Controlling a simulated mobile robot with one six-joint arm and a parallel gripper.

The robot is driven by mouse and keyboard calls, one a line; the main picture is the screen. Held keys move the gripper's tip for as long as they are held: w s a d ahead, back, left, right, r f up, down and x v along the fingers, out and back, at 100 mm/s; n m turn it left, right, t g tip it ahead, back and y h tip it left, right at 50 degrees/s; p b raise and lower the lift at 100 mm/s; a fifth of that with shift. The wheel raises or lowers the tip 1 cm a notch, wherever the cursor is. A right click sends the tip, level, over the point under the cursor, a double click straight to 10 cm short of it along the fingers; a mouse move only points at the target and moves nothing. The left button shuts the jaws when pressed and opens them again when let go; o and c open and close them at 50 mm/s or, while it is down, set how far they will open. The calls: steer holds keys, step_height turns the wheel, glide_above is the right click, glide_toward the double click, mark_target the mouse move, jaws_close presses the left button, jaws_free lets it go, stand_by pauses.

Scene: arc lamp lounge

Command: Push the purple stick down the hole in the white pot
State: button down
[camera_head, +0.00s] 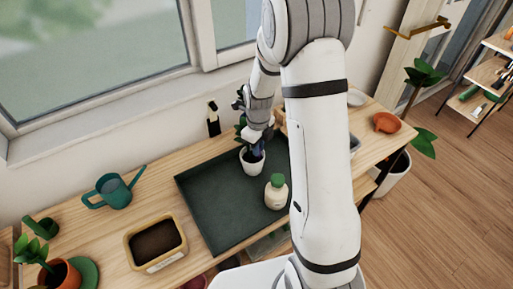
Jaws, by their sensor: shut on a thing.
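The white pot (252,164) stands on the dark green tray, with dark contents and some green leaves at its top. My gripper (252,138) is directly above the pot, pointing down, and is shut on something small. A thin bluish-purple bit shows at the fingers just over the rim, which looks like the purple stick. My gripper and wrist hide most of it, and the hole in the pot is too small to make out. I cannot tell whether the stick's lower end is in the hole.
The dark green tray (215,205) also holds a cream bottle (276,195) with a green cap. A soil box (155,243) and a teal watering can (114,191) stand to the left. A dark bottle (213,122) stands behind. My arm hides the bench's middle right.

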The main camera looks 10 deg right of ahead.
steer(key=shift+f, duration=0.15)
steer(key=c, duration=1.4)
jaws_free()
steer(key=shift+c, duration=0.2)
step_height(320, 180, up, 11)
steer(key=b, duration=0.1)
steer(key=s+r+n+t, duration=0.1)
steer(key=s+r+n, duration=0.4)
steer(key=s+n, duration=0.5)
steer(key=s+r+n+t, duration=0.2)
steer(key=s+r+n, duration=0.3)
steer(key=s+n, duration=0.6)
steer(key=shift+s+a+n, duration=0.15)
steer(key=shift+s+n, duration=0.15)
steer(key=shift+n, duration=3.2)
